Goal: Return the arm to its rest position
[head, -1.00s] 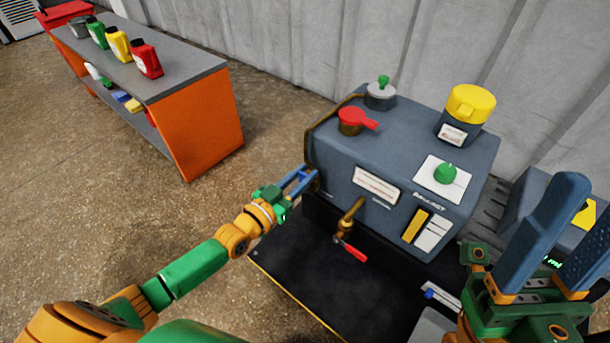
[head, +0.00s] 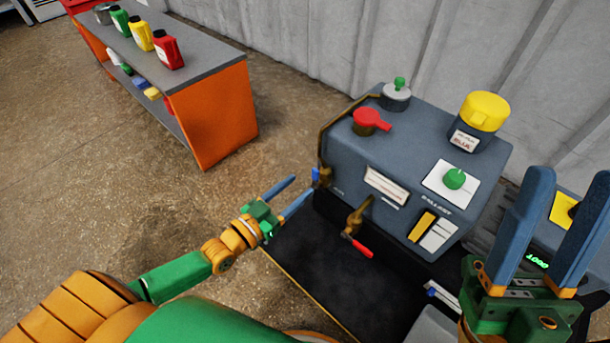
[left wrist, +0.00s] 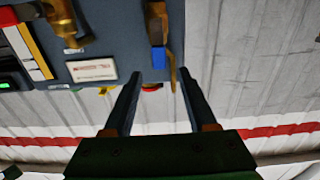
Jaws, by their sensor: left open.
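My left gripper (head: 303,185) is open and empty, off the left side of the blue-grey furnace unit (head: 345,155). Its blue fingers stand apart, just left of a small blue handle (head: 315,175) on the unit's side. In the left wrist view, the blue handle (left wrist: 158,60) hangs from a brass valve, beyond and between the two fingertips (left wrist: 160,78), with a gap visible. My right gripper (head: 572,182) is at the right edge, pointing up, fingers apart, with nothing between them.
The unit carries a red-handled brass valve (head: 362,245) in front, a red lever (head: 371,120), a green knob (head: 454,178) and a yellow-capped container (head: 483,112). A dark platform (head: 310,270) lies below. An orange-ended bench (head: 215,115) stands at left. Floor (head: 130,200) between is clear.

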